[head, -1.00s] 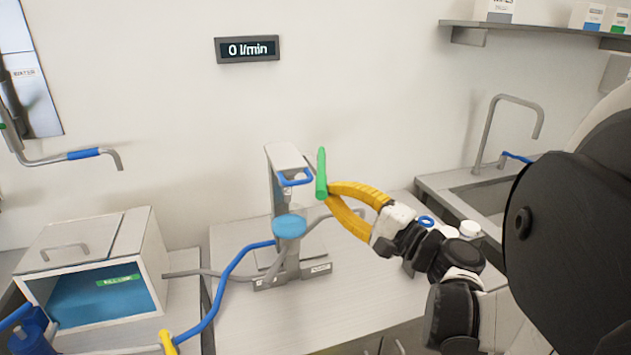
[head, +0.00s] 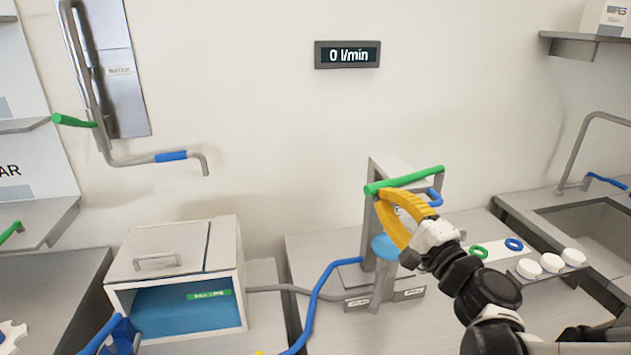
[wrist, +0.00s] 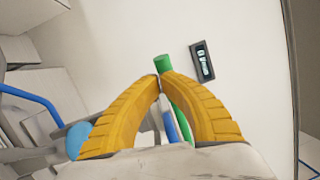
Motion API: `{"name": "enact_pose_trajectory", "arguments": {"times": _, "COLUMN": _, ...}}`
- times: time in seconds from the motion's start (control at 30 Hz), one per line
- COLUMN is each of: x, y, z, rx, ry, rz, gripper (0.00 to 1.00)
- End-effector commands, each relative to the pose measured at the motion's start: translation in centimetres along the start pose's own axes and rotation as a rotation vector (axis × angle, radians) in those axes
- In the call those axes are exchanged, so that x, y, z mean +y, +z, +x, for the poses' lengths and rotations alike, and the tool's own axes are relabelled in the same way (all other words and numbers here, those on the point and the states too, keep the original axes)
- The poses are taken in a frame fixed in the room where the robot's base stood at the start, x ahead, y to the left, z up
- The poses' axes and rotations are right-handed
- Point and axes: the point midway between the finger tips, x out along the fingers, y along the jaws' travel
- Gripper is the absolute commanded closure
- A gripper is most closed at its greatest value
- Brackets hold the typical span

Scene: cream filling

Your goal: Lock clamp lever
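The clamp lever, a green bar (head: 418,178), lies across the top of the grey clamp stand (head: 370,225) in the head view, its left end lower. My gripper (head: 379,196) has yellow fingers, and its tips are at the lever's left end. In the wrist view the tips of my gripper (wrist: 159,77) nearly meet. The lever's end (wrist: 163,63) shows just past them, and more green shows between the fingers. The lever seems to lie beyond the tips, not between them; contact is hard to tell. A blue handle (head: 435,197) is on the stand, and a light-blue round part (head: 384,247) is below.
A white box with a blue inside (head: 170,265) stands at left, joined by a grey pipe. A blue-gripped pipe (head: 171,156) hangs on the wall. A display (head: 347,55) reads 0 l/min.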

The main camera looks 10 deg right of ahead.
Motion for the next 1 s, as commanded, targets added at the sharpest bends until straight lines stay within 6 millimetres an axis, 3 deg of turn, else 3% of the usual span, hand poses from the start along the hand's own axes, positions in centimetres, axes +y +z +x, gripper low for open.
{"name": "enact_pose_trajectory", "arguments": {"times": 0.2, "x": 0.5, "y": 0.4, "z": 2.8, "rx": -0.007, "ry": 0.000, "rz": 0.001, "gripper": 1.00}}
{"name": "enact_pose_trajectory", "arguments": {"times": 0.4, "x": 0.7, "y": 0.3, "z": 4.4, "rx": -0.006, "ry": 0.000, "rz": 0.001, "gripper": 1.00}}
{"name": "enact_pose_trajectory", "arguments": {"times": 1.0, "x": 0.8, "y": 0.2, "z": 5.3, "rx": -0.004, "ry": 0.000, "rz": 0.000, "gripper": 1.00}}
